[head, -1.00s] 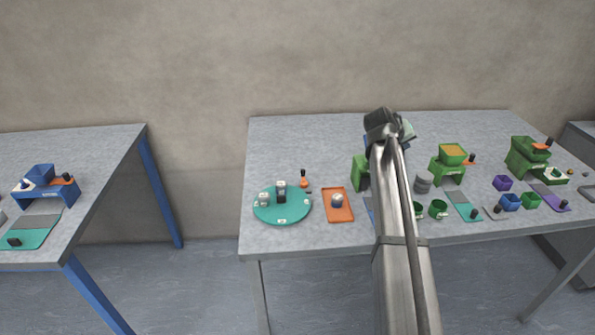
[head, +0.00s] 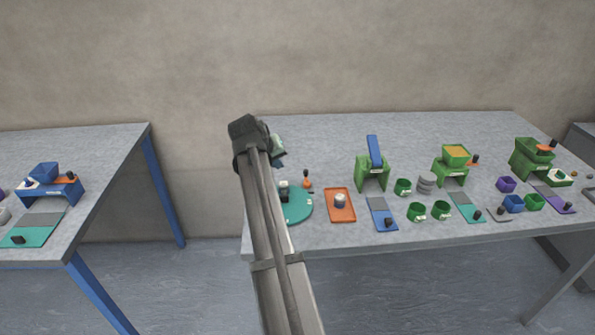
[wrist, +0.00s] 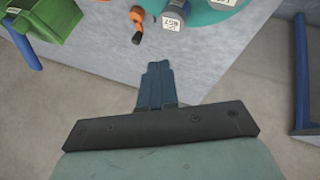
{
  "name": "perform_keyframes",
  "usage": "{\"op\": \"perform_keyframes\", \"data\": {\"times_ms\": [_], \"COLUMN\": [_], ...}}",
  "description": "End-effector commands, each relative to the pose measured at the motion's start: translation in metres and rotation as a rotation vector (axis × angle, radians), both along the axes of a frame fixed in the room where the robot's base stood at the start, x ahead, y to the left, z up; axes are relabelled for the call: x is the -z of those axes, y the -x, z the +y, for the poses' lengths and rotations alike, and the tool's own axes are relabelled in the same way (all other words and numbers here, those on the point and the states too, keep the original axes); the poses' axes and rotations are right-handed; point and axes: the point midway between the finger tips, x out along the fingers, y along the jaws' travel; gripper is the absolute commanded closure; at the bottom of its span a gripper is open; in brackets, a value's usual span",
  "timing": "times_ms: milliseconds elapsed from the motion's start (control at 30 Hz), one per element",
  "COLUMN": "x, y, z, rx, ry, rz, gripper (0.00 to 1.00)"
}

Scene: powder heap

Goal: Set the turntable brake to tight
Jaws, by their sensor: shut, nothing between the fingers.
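The teal turntable (head: 297,207) lies at the left end of the grey table, partly hidden behind my arm. A small orange piece with a black knob (head: 306,181), probably the brake lever, stands at its back right edge. It also shows in the wrist view (wrist: 137,36), just beyond my fingertips. The turntable (wrist: 222,8) shows at the top right there, with a labelled grey-blue container (wrist: 174,14) at its edge. My gripper (wrist: 155,68) is shut and empty, above the table's edge, apart from the lever. In the head view my gripper (head: 279,163) is above the turntable's back left.
An orange tray (head: 330,218) holding a small jar is right of the turntable. A green stand with a blue lever (head: 373,170), green cups (head: 416,212) and another green hopper (head: 453,165) stand further right. A separate table (head: 112,145) is at the left, across a gap.

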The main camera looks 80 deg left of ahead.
Motion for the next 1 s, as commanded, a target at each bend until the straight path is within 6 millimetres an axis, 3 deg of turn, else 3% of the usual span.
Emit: {"op": "perform_keyframes", "data": {"times_ms": [133,567,1000], "x": [0.001,0.006,0.062], "y": [0.007,0.004,-0.019], "z": [-0.002,0.003,0.038], "rx": [-0.005,-0.004,-0.004], "ry": [0.004,0.003,0.004], "rz": [0.004,0.003,0.003], "gripper": [1.0,1.0,1.0]}}
